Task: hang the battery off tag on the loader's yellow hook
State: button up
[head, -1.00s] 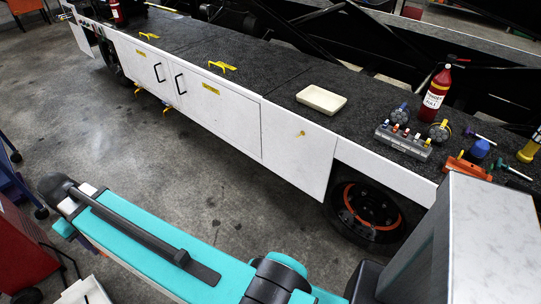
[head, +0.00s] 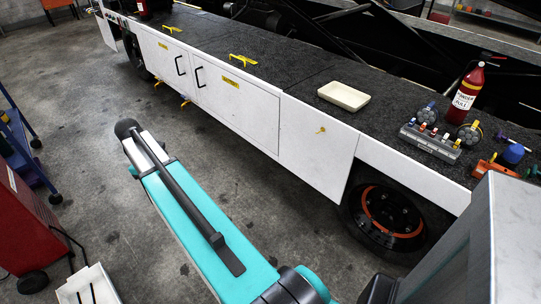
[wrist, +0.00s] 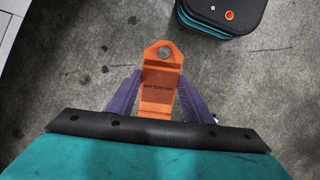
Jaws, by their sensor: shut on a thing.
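The battery off tag (wrist: 159,88) is an orange plate with dark lettering and a round hole in its far end. My gripper (wrist: 160,92) has purple fingers on both sides of the tag and is shut on it, with the hole end sticking out past the fingers. Bare floor shows beneath. The loader's yellow hook (head: 321,130) is small and sits on the white side panel (head: 316,150), right of the cabinet doors. It looks empty. The head view shows my teal arm in front of the loader, but not my gripper or the tag.
The loader's dark top (head: 300,75) carries a cream tray (head: 343,97), a red bottle (head: 467,90) and a grey connector block (head: 430,143). A wheel (head: 390,213) is below right. A red cabinet (head: 30,225) and a white bin (head: 88,286) stand at left. Floor between is clear.

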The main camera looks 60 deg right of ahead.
jog(key=s+d+f+n+g+h+b, duration=0.25)
jog(key=s+d+b, duration=0.2)
jog(key=d, duration=0.85)
jog(key=s+d+f+n+g+h+b, duration=0.1)
jog(key=s+d+f+n+h+b, duration=0.3)
jog(key=d, duration=0.9)
jog(key=s+d+f+n+t+h+b, duration=0.1)
jog(key=s+d+n+h+b, duration=0.2)
jog(key=s+d, duration=0.7)
jog(key=s+d+n+t+h+b, duration=0.1)
jog(key=s+d+n+h+b, duration=0.2)
jog(key=s+d+h+b, duration=0.4)
jog(key=s+d+b, duration=0.3)
jog(key=d+b, duration=0.1)
jog(key=d, duration=0.2)
jog(key=shift+d+f+h+b, duration=0.3)
jog(key=shift+d+f+h, duration=0.05)
jog(key=shift+s+d, duration=0.1)
jog(key=shift+d, duration=0.1)
jog(key=shift+f+b+x, duration=0.25)
jog(key=shift+f+x, duration=0.05)
jog(key=shift+x, duration=1.25)
jog(key=shift+f+b+x, duration=0.25)
jog(key=shift+f+x, duration=0.1)
jog(key=shift+x, duration=1.2)
jog(key=shift+f+b+x, duration=0.25)
jog(key=shift+f+x, duration=0.05)
jog(key=shift+x, duration=1.25)
